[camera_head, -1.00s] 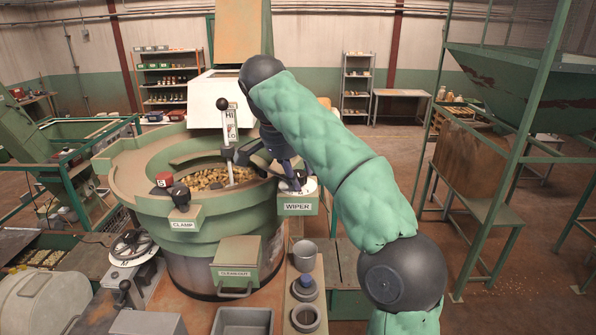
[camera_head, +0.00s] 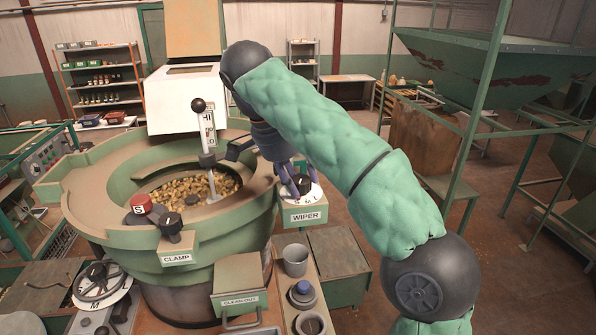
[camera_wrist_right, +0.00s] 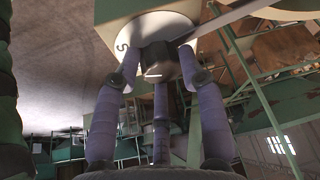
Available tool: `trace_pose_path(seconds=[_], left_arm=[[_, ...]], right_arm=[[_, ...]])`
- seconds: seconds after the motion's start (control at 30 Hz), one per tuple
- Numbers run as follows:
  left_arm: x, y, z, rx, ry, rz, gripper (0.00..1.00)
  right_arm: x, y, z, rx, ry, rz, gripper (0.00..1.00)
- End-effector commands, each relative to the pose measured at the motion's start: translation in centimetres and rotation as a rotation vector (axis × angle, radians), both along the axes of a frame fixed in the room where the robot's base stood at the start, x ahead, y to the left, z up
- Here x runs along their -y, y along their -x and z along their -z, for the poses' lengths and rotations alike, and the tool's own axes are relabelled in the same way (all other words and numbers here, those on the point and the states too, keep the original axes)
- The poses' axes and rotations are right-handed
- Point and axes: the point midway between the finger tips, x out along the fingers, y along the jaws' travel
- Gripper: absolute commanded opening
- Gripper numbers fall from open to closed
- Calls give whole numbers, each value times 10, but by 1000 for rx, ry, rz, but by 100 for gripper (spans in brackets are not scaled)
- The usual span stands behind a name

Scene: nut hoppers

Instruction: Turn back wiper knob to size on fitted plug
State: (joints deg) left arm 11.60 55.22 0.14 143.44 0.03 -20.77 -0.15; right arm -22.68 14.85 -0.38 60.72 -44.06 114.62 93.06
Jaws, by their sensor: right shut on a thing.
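The wiper knob (camera_head: 302,183) is dark and sits on a white dial with letters, above the WIPER label (camera_head: 306,216). My right gripper (camera_head: 295,186) reaches down to it, with its fingers around the knob. In the right wrist view the fingers (camera_wrist_right: 157,68) are shut on the dark knob (camera_wrist_right: 155,58), and the letter S shows on the dial (camera_wrist_right: 122,40). Which letter the knob points at, I cannot tell. A red cap marked S (camera_head: 139,203) sits on the bowl rim by the CLAMP label (camera_head: 176,259). My left gripper is out of view.
The green bowl (camera_head: 90,205) holds nuts, with a white HI scale post (camera_head: 208,128) standing over it. A grey cup (camera_head: 295,260) and a blue-topped piece (camera_head: 302,290) stand on a narrow ledge. The CLEANOUT box (camera_head: 238,283) is beside them. A green hopper frame (camera_head: 480,130) stands at right.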

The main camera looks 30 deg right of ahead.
Motion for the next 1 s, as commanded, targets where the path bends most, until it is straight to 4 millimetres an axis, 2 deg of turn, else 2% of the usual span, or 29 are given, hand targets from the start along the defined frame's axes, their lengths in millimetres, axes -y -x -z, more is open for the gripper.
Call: trace_pose_path(seconds=[0.5,0.53,0.57,0.6,1.0], left_arm=[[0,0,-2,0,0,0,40],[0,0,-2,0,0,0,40],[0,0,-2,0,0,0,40],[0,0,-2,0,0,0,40],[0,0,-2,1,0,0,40]], right_arm=[[2,0,-1,8,4,26,0],[2,0,-1,8,4,26,49],[2,0,-1,7,5,26,57],[2,0,-1,7,4,26,61],[0,1,0,0,2,23,61]])
